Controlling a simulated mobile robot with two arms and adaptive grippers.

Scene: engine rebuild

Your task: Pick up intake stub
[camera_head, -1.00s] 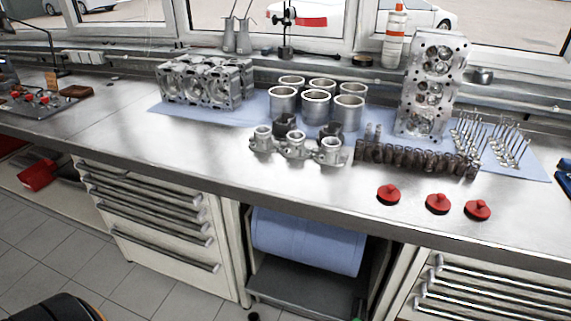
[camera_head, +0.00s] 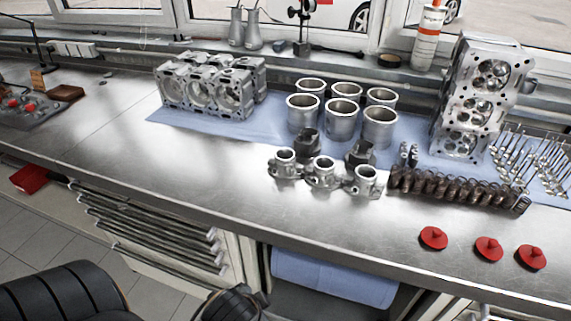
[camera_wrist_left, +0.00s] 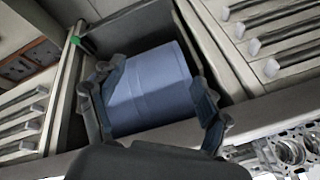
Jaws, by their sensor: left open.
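Three grey metal intake stubs with round upper openings stand in a row at the middle of the workbench in the head view: a left one (camera_head: 284,164), a middle one (camera_head: 321,173) and a right one (camera_head: 364,181). They look close together or touching. My left gripper (camera_wrist_left: 155,76) is open and empty in the left wrist view, in front of the bench's lower cabinet. Silver parts (camera_wrist_left: 285,150) show at that view's lower right, but I cannot tell which they are. My right gripper is in neither view.
Cylinder liners (camera_head: 343,119) and dark parts stand behind the stubs, with a dark spring row (camera_head: 455,190) to their right. An engine block (camera_head: 205,88) stands back left. Red caps (camera_head: 433,238) lie front right. The bench front left is clear. A blue roll (camera_wrist_left: 150,90) sits below.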

